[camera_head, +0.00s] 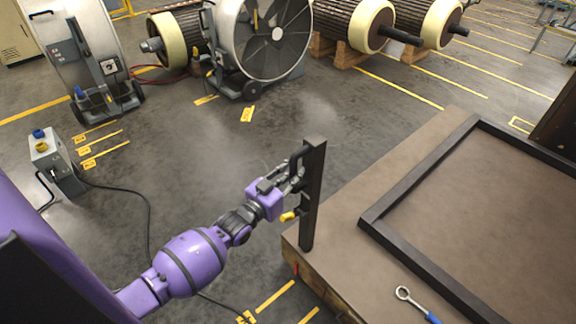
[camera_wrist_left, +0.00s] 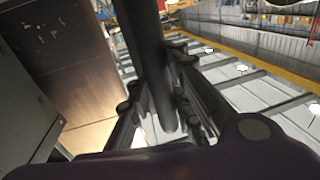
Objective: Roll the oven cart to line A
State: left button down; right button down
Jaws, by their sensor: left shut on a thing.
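The cart (camera_head: 385,205) has a wide brown top with a raised black frame on it and fills the right of the head view. A dark upright post with a handle (camera_head: 315,190) stands at its near left corner. My left gripper (camera_head: 296,172) is shut on the handle bar. In the left wrist view the dark bar (camera_wrist_left: 150,60) runs down between the two fingers. Yellow floor lines with small tags (camera_head: 90,150) lie at left, and others (camera_head: 275,297) lie by the cart's near corner. Their letters are too small to read. My right gripper is not in view.
A grey control box (camera_head: 50,160) trails a black cable (camera_head: 148,215) across the floor. A large fan (camera_head: 262,45), a grey wheeled machine (camera_head: 90,60) and rotors on wooden stands (camera_head: 350,22) stand at the back. A wrench (camera_head: 415,303) lies on the cart. Floor left of the cart is mostly clear.

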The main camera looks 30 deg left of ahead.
pick_arm(q)
jog(key=shift+a, duration=0.2)
jog(key=shift+s+f, duration=0.1)
jog(key=shift+d, duration=0.1)
jog(key=c, duration=1.6)
grip_release()
jog(key=shift+s+d, duration=0.1)
jog(key=shift+s, duration=0.05)
jog(key=s, duration=0.4)
jog(key=s+a, duration=0.1)
jog(key=s, duration=0.2)
jog(key=s+a, duration=0.1)
jog(key=s, duration=0.3)
jog(key=shift+s+a, duration=0.15)
jog(key=shift+s, duration=0.2)
